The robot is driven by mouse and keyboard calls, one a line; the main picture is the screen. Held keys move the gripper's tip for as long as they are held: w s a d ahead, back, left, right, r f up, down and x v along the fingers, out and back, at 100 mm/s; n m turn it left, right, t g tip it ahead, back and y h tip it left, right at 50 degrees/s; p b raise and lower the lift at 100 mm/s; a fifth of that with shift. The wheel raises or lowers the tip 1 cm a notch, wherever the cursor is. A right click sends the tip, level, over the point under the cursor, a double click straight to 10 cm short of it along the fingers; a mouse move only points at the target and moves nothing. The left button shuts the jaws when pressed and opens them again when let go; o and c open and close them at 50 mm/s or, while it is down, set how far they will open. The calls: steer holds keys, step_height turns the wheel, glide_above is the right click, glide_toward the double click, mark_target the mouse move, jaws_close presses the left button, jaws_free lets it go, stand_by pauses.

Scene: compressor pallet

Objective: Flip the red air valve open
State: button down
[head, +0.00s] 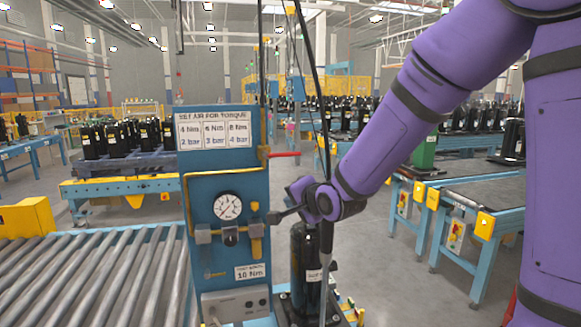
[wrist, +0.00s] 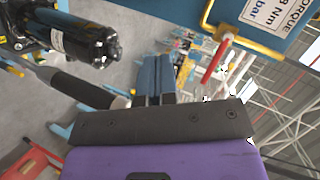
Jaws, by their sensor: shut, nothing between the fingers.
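The red air valve (head: 284,155) is a thin red lever at the right edge of the blue air panel (head: 198,165). It sticks out roughly level to the right from a yellow pipe. In the wrist view the red lever (wrist: 216,62) shows slanted, right of the fingers and apart from them. My gripper (head: 273,216) is below the lever in the head view, pointing left near the panel's right edge. In the wrist view the fingers of my gripper (wrist: 157,62) lie side by side, shut and empty.
A pressure gauge (head: 228,206) and regulator sit on the panel. A black compressor (head: 304,262) stands below my gripper, and it also shows in the wrist view (wrist: 85,40). A dark-handled tool (wrist: 80,88) hangs close beside the fingers. A roller conveyor (head: 95,275) is at left.

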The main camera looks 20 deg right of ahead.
mark_target(282, 154)
steer(key=w+a+f+m+t+y, duration=0.25)
steer(key=w+f+m+t, duration=0.2)
steer(key=w+m, duration=0.4)
steer(key=s+d+m+t+h, duration=0.2)
steer(key=d+m+t+h, duration=0.4)
steer(key=m, duration=1.1)
steer(key=shift+d+f+t+h, duration=0.15)
steer(key=shift+f+t+h, duration=0.3)
steer(key=shift+h, duration=0.4)
steer(key=shift+s+r, duration=0.1)
steer(key=s+r+x, duration=0.1)
steer(key=r+x, duration=0.1)
steer(key=x, duration=1)
steer(key=shift+r, duration=0.3)
steer(key=shift+r+y, duration=0.1)
steer(key=shift+y, duration=0.2)
